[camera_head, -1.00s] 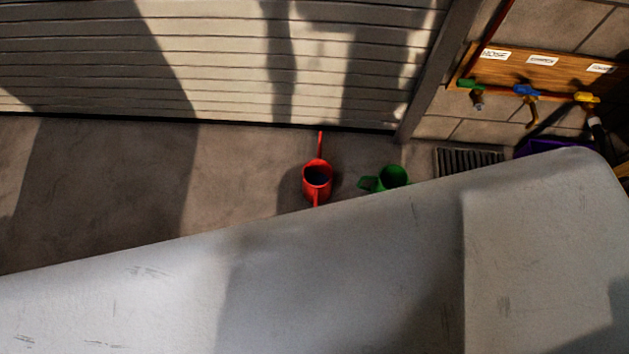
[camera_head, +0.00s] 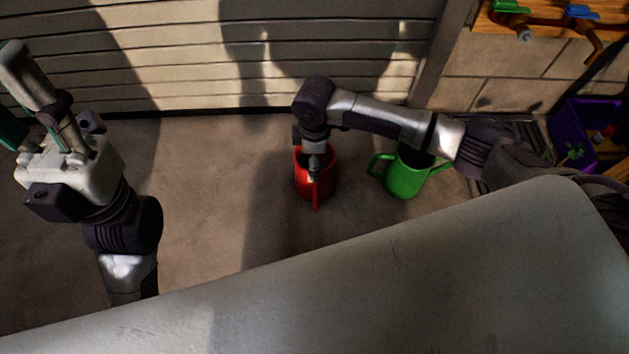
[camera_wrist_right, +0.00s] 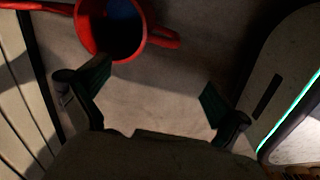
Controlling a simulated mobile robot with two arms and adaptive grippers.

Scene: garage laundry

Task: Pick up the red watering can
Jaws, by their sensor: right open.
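The red watering can (camera_head: 315,188) stands on the concrete floor near the shutter door. In the head view my right gripper (camera_head: 314,165) is over it and hides part of its top. In the right wrist view my right gripper (camera_wrist_right: 152,95) is open, with bare floor between its fingers. The red can (camera_wrist_right: 136,45) is there at the top left, beyond the left finger, with its dark opening and side handle showing. It is not between the fingers. My left gripper (camera_head: 30,100) is raised at the far left, partly cut off, away from the can.
A green watering can (camera_head: 404,178) stands just right of the red one, under my right forearm. A purple crate (camera_head: 570,125) is at the right, below the wall taps (camera_head: 510,6). A large pale rounded surface (camera_head: 400,290) fills the foreground. The left floor is clear.

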